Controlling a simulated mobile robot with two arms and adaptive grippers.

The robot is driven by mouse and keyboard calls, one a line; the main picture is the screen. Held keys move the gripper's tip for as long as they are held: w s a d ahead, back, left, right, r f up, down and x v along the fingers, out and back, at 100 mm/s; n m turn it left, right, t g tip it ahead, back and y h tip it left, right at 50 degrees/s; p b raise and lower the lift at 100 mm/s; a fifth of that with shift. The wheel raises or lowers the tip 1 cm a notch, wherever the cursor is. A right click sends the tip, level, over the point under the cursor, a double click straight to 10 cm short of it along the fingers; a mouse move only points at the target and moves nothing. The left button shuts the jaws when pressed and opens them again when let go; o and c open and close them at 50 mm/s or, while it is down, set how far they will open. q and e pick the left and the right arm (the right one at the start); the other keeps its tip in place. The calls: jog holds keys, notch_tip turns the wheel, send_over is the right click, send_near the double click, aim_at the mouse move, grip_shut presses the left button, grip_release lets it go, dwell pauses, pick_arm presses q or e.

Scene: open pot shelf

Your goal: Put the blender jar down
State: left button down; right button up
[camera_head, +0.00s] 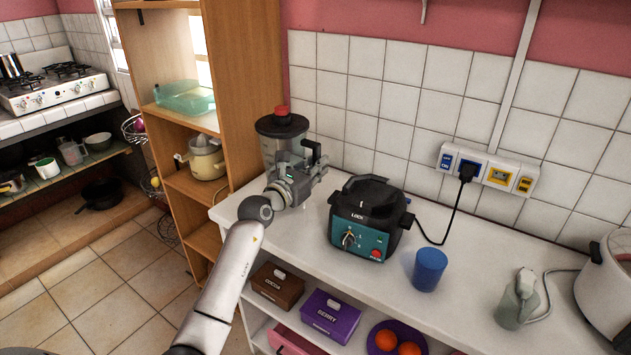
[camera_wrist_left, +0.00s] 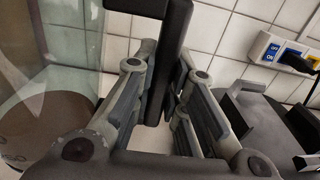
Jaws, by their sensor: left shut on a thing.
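The blender jar (camera_head: 270,150) is clear, with a dark lid and a red cap, and looks upright at the counter's left end, beside the wooden shelf. My left gripper (camera_head: 312,168) is shut on its dark handle; the left wrist view shows the handle (camera_wrist_left: 166,40) between the fingers (camera_wrist_left: 165,72) and the clear jar wall (camera_wrist_left: 70,45) to the left. My wrist hides the jar's bottom in the head view, so I cannot tell whether it touches the counter. The black and teal blender base (camera_head: 362,226) stands right of the jar, apart from it. My right gripper is not in view.
The white counter (camera_head: 462,265) also holds a blue cup (camera_head: 429,269), a grey-green appliance (camera_head: 517,300) and a white pot (camera_head: 606,290). A black cord runs from the base to the wall sockets (camera_head: 489,171). The wooden shelf (camera_head: 245,90) closes off the left.

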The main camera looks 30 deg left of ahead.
pick_arm(q)
jog(key=shift+w+a+f, duration=0.3)
jog(key=shift+w+a+f+b, duration=0.15)
jog(key=shift+f+b, duration=0.25)
jog(key=shift+f, duration=1.35)
jog(key=c, duration=1.9)
grip_release()
jog(key=shift+f, duration=0.25)
jog(key=o, duration=0.4)
jog(key=shift+o, duration=0.2)
